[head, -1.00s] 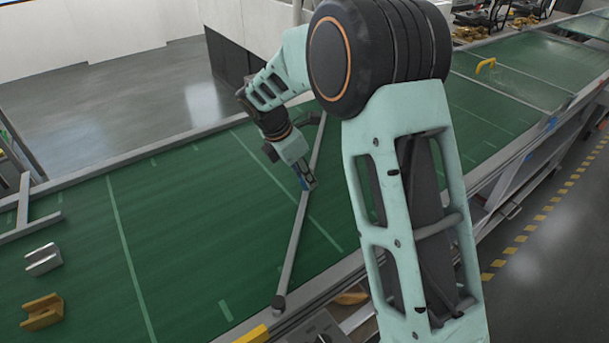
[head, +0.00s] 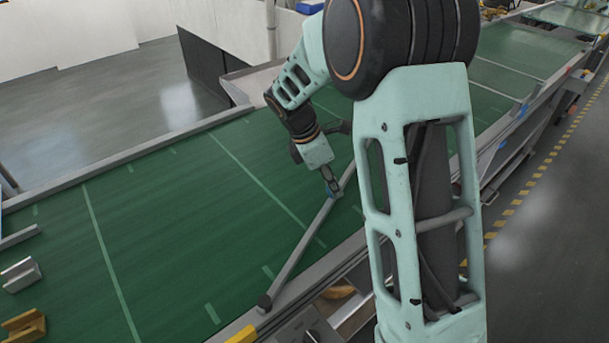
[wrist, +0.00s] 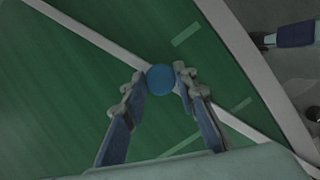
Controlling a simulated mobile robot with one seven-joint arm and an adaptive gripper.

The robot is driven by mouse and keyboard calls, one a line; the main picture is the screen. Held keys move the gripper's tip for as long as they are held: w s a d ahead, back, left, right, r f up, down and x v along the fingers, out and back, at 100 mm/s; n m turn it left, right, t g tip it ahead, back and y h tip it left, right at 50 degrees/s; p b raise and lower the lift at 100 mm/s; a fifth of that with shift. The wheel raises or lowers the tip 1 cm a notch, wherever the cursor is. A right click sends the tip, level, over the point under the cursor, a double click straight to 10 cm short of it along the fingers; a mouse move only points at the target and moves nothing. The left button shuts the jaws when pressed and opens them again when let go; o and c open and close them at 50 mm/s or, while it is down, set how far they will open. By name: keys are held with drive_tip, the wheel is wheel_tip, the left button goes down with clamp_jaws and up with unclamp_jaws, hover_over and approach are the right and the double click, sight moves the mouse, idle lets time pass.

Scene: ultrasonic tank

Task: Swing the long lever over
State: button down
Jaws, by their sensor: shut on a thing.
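The long lever (head: 296,245) is a thin grey bar lying at a slant over the green belt. Its near end has a dark round cap (head: 264,303) at the belt's near rail. In the wrist view the bar (wrist: 95,38) runs from upper left to lower right beneath a round blue knob (wrist: 161,79). My gripper (head: 332,191) is at the lever, well along from the capped end, with its fingers around the knob. The wrist view shows the gripper (wrist: 160,74) with one finger on each side of the knob. Part of the lever's far end is hidden by my arm.
The green belt (head: 150,230) is mostly clear left of the lever. A silver block (head: 20,275) and a brass block (head: 22,325) sit at the lower left. A grey rail (head: 330,275) edges the belt's near side, with a yellow piece (head: 240,335) on it.

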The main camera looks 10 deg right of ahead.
drive_tip(key=s+d+m, duration=0.2)
drive_tip(key=s+d, duration=0.2)
drive_tip(key=s+d+m+g, duration=0.1)
drive_tip(key=s+d+m, duration=0.1)
drive_tip(key=s+d, duration=0.2)
drive_tip(key=shift+d+g, duration=0.25)
drive_tip(key=shift+g, duration=0.05)
drive_tip(key=shift+s+d+m, duration=0.3)
drive_tip(key=shift+s, duration=0.15)
drive_tip(key=shift+s+f, duration=0.1)
drive_tip(key=c, duration=1.5)
unclamp_jaws()
drive_tip(key=shift+d, duration=0.1)
drive_tip(key=shift+c, duration=0.2)
drive_tip(key=shift+a+r, duration=0.25)
drive_tip(key=shift+r, duration=0.25)
drive_tip(key=v, duration=1.1)
